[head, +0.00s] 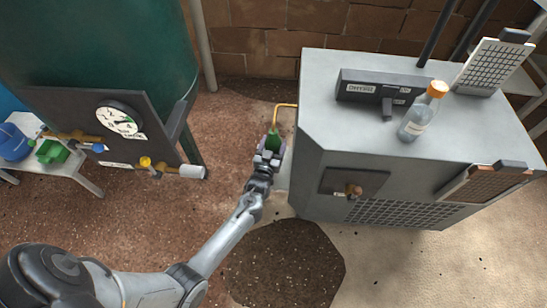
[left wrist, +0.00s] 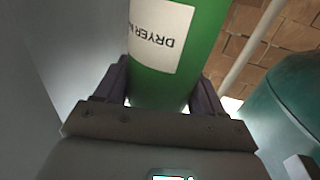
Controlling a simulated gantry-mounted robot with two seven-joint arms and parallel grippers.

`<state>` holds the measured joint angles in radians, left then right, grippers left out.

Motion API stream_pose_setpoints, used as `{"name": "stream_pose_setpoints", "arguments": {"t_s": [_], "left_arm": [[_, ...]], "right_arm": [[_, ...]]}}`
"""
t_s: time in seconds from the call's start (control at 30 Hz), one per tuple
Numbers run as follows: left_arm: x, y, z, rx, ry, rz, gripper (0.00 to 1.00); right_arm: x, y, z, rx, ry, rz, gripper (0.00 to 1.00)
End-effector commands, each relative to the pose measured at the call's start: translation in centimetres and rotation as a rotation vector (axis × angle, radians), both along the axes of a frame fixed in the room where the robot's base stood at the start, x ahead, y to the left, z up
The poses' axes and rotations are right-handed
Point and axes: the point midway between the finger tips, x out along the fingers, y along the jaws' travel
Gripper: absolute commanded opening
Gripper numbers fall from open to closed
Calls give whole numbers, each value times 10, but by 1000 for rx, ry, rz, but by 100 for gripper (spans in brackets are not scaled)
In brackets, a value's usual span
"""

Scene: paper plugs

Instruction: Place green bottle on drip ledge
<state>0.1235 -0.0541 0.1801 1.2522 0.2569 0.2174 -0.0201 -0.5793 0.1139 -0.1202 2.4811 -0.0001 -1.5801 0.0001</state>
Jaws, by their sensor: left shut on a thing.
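The green bottle (head: 273,138) is in my left gripper (head: 268,156), just left of the grey cabinet's side. In the left wrist view the green bottle (left wrist: 200,55) stands between the two fingers (left wrist: 163,92), with a white label that reads "DRYER" upside down. The fingers are shut on it. A pale ledge-like surface (head: 282,178) shows low beside the cabinet, partly hidden by the gripper; I cannot tell whether it is the drip ledge or whether the bottle touches anything. My right gripper is not in view.
The grey cabinet (head: 325,130) has a yellow pipe (head: 284,106) bending down close to the bottle. On its top stands a clear bottle with an orange cap (head: 421,115). A green tank (head: 95,50) with a gauge panel (head: 65,105) stands left. Open floor lies between.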

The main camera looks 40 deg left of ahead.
Motion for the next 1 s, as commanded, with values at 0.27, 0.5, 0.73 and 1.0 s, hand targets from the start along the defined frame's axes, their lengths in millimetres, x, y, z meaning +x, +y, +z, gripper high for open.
{"name": "stream_pose_setpoints", "arguments": {"t_s": [0.27, 0.5, 0.73, 1.0], "left_arm": [[1, 0, -24, 1, -2, 0, 38], [0, 0, -51, 1, -3, 0, 38], [0, 0, -50, 1, -3, 0, 38], [0, 0, -54, 0, -1, 0, 78]], "right_arm": [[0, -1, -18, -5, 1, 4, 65], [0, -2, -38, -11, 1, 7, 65], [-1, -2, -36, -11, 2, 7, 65], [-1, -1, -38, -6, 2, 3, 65]]}}
